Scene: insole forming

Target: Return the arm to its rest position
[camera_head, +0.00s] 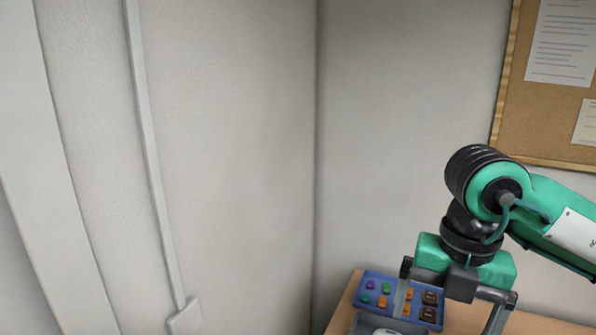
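My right arm, green and black, comes in from the right. Its gripper (446,318) points down over the control panel, with its two grey fingers spread wide apart. I see nothing held between them, though the lower ends run close to or past the bottom edge of the picture. My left arm and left gripper are not in view. A blue control panel (369,286) with several coloured buttons lies below and behind the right gripper, which partly covers it.
The panel stands on a wooden table (345,308), cut off by the bottom edge. A grey, partly visible item (372,323) is in front of the panel. Pale walls meet in a corner behind. A corkboard (540,110) with papers hangs at upper right.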

